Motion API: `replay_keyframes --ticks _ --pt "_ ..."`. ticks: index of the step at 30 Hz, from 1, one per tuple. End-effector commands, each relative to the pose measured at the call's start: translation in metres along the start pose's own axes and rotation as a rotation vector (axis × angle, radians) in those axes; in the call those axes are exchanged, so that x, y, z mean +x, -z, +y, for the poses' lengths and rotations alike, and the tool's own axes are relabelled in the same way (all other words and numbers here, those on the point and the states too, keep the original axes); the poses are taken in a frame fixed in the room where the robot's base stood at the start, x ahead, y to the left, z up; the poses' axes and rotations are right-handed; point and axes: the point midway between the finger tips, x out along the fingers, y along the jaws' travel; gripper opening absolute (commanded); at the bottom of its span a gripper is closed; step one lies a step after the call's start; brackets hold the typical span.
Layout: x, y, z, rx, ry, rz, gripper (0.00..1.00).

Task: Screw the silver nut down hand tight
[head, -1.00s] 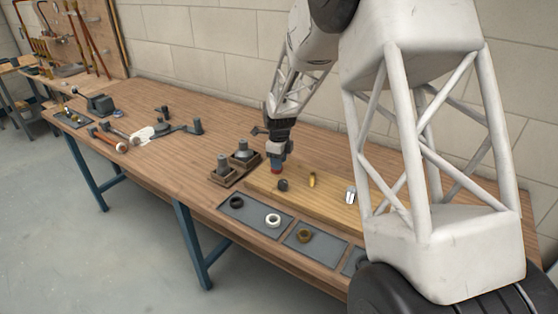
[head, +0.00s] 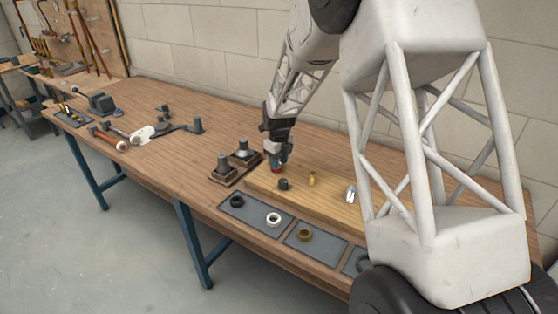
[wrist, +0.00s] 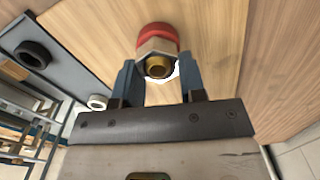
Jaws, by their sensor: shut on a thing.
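In the wrist view, the silver nut (wrist: 148,47) is a pale hexagonal ring around a brass threaded stub (wrist: 158,66). A red collar (wrist: 157,31) lies against its far side. My gripper (wrist: 158,75) has its two blue fingers on either side of the nut, shut on it. In the head view my gripper (head: 275,160) is low at the far left end of the wooden board (head: 330,203), with a little red showing by its tips. The nut itself is hidden there, and how far down the thread it sits cannot be told.
A dark fitting (head: 284,184), a brass fitting (head: 312,179) and a silver fitting (head: 351,194) stand on the board, right of my gripper. Grey trays in front hold a black ring (head: 237,202), a white ring (head: 273,219) and a brass ring (head: 305,234). Two dark posts in boxes (head: 223,172) stand left.

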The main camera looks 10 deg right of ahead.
Motion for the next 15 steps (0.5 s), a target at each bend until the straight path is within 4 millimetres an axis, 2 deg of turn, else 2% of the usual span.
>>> replay_keyframes --ticks 9,15 --pt "0.0006 -0.0003 0.002 0.24 0.0 0.0 0.14" --pt "0.0011 -0.0003 0.0027 0.312 0.0 0.0 0.14"
